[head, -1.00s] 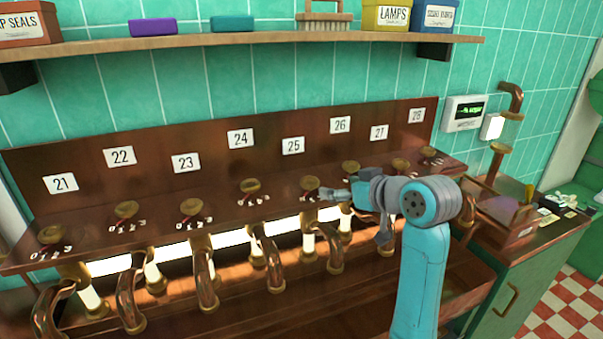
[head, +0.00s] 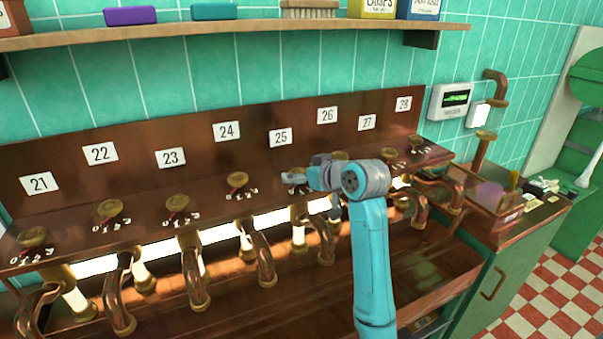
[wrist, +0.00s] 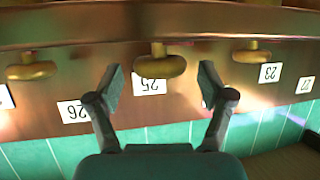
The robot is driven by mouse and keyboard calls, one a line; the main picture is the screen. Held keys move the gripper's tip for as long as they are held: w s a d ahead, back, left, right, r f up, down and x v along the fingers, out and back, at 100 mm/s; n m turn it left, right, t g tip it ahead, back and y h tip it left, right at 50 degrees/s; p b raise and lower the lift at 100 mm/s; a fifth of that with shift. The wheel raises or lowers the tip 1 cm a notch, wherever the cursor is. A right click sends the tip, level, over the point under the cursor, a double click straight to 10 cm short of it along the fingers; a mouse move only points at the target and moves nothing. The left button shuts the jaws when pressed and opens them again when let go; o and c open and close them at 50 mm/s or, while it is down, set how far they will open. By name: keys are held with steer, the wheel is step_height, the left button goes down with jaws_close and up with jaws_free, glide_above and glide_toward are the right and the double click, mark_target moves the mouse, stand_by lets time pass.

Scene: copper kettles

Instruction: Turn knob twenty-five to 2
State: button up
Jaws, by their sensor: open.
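Knob twenty-five (wrist: 158,66) is a round brass knob at the middle of the wrist view, beside its white "25" label (wrist: 150,87), which appears upside down there. My gripper (wrist: 160,78) is open and empty, with one finger to each side of the knob in the picture; I see no contact. In the head view my gripper (head: 290,177) is at the knob's place below the "25" label (head: 281,137) and covers most of the knob. Part of its number scale shows, but its pointer setting cannot be read.
Neighbouring knobs stand close on both sides: one (head: 238,180) under label 24, another (wrist: 32,70) at left in the wrist view. Curved copper pipes (head: 263,255) hang below the panel. A wooden shelf (head: 230,35) runs above. A wall display (head: 450,101) is at right.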

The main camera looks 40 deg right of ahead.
steer(key=shift+w, duration=0.1)
steer(key=c, duration=1.2)
steer(key=shift+o, duration=0.2)
steer(key=shift+d+n+y, duration=0.1)
steer(key=shift+n+y, duration=0.2)
steer(key=shift+y, duration=0.1)
steer(key=n+y, duration=0.3)
steer(key=y, duration=0.1)
steer(key=shift+d+n, duration=0.3)
steer(key=shift+w+d+n+g+y, duration=0.15)
steer(key=shift+n+g+y, duration=1.25)
steer(key=shift+n+y, duration=1)
